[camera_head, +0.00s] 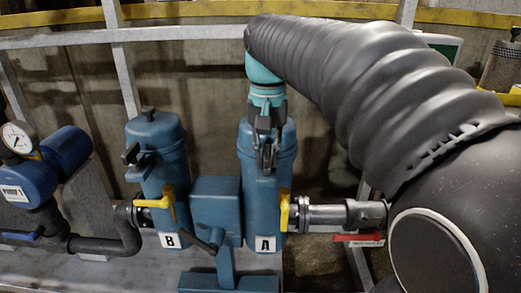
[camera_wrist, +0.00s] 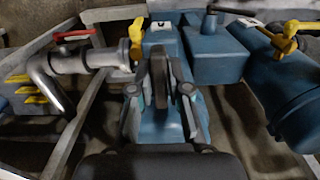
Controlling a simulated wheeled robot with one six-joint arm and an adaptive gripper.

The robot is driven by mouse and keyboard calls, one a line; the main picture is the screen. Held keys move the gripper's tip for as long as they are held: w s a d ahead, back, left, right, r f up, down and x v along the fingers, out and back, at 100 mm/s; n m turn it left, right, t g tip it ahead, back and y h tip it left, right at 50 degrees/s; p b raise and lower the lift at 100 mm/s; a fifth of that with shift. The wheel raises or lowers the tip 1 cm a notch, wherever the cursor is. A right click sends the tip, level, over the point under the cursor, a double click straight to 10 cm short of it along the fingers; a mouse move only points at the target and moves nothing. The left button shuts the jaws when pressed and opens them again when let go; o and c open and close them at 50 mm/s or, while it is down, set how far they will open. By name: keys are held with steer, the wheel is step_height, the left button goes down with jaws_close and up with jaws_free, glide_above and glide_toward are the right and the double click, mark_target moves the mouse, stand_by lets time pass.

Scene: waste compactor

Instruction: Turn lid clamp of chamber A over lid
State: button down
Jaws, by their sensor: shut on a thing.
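Chamber A (camera_head: 262,215) is an upright blue cylinder with an "A" label, and it also shows in the wrist view (camera_wrist: 198,118). My gripper (camera_head: 267,165) is in front of its upper part, with the fingers pointing down. In the wrist view my gripper (camera_wrist: 172,75) has its dark fingers close together over the chamber. It is shut on the lid clamp of chamber A, which is mostly hidden by the fingers. My wrist covers most of the lid's top, so the clamp's exact angle over the lid cannot be told.
Chamber B (camera_head: 160,205) stands left, with its dark clamp (camera_head: 131,154) at the upper front. A blue box (camera_head: 215,200) with a lever stands between the chambers. Yellow valve handles (camera_head: 284,210) and a grey pipe (camera_head: 325,214) with a red handle (camera_head: 358,238) are close by chamber A.

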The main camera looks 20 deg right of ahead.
mark_target(267, 151)
stand_by(0.4)
steer(key=c, duration=1.1)
jaws_free()
steer(key=shift+r, duration=0.1)
step_height(267, 151, up, 12)
steer(key=shift+f, duration=0.1)
steer(key=s+f+n+t, duration=0.1)
steer(key=s+f+t, duration=0.1)
steer(key=s+f, duration=0.3)
steer(key=s+f+n+t, duration=0.1)
steer(key=s+f, duration=0.4)
steer(key=f, duration=0.6)
steer(key=s+f+n+t, duration=0.1)
steer(key=s+f+t, duration=0.1)
steer(key=s+f, duration=0.3)
steer(key=shift+s+a+f+n+t, duration=0.1)
steer(key=shift+f+n+t, duration=0.1)
steer(key=shift+f, duration=0.7)
steer(key=shift+s+a+f+n+t, duration=0.1)
steer(key=shift+f+n, duration=0.1)
steer(key=shift+f, duration=0.7)
